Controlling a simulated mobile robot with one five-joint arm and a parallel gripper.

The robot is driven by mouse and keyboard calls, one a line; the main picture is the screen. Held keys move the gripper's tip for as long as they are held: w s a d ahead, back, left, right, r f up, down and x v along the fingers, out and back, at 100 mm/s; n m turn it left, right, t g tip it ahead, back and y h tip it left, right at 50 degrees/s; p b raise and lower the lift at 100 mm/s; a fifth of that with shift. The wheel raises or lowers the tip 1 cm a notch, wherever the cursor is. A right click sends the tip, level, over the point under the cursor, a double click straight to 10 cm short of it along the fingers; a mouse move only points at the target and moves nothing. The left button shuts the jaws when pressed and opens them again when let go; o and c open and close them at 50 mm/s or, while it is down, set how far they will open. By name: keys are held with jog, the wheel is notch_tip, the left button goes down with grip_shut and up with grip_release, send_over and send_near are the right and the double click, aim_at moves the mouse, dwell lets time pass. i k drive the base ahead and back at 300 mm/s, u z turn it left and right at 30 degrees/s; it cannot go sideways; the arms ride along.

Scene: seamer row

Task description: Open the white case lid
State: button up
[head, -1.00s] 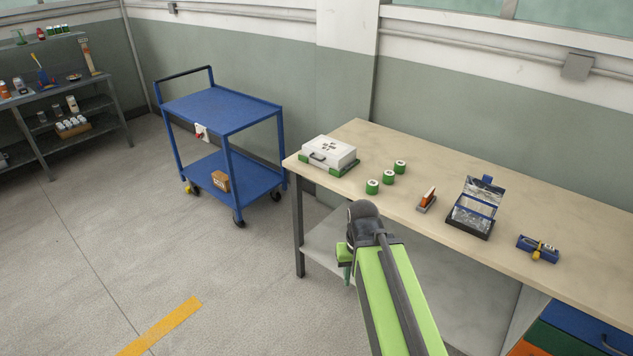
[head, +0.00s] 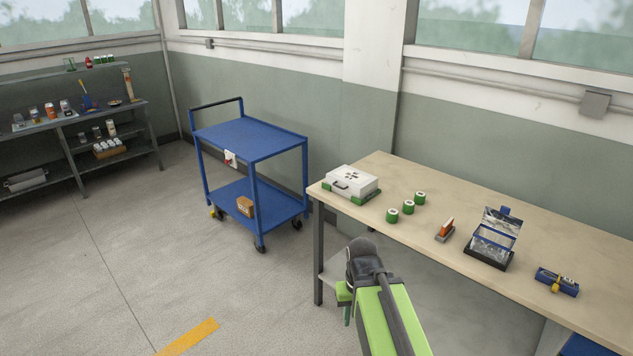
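The white case (head: 351,182) sits at the left end of the long table, on a green base. Its white lid is shut, with dark marks on top and a dark handle on its front side. My arm, green and dark grey, reaches up from the bottom of the head view, in front of the table edge. My gripper (head: 345,296) is at the arm's far end, below the tabletop and apart from the case.
The table (head: 590,240) also holds several green-sided cans (head: 408,207), an orange-and-grey item (head: 445,229), an open clear-lidded box (head: 490,240) and a blue holder (head: 557,282). A blue cart (head: 250,140) stands left of the table. Shelves (head: 60,140) stand far left. The floor between is clear.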

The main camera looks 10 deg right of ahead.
aim_at(356, 182)
jog(key=u, duration=0.6)
jog(key=i, duration=1.4)
jog(key=u, duration=0.65)
jog(key=k, duration=0.9)
jog(key=u, duration=0.2)
jog(key=i, duration=0.9)
jog(key=z, duration=0.1)
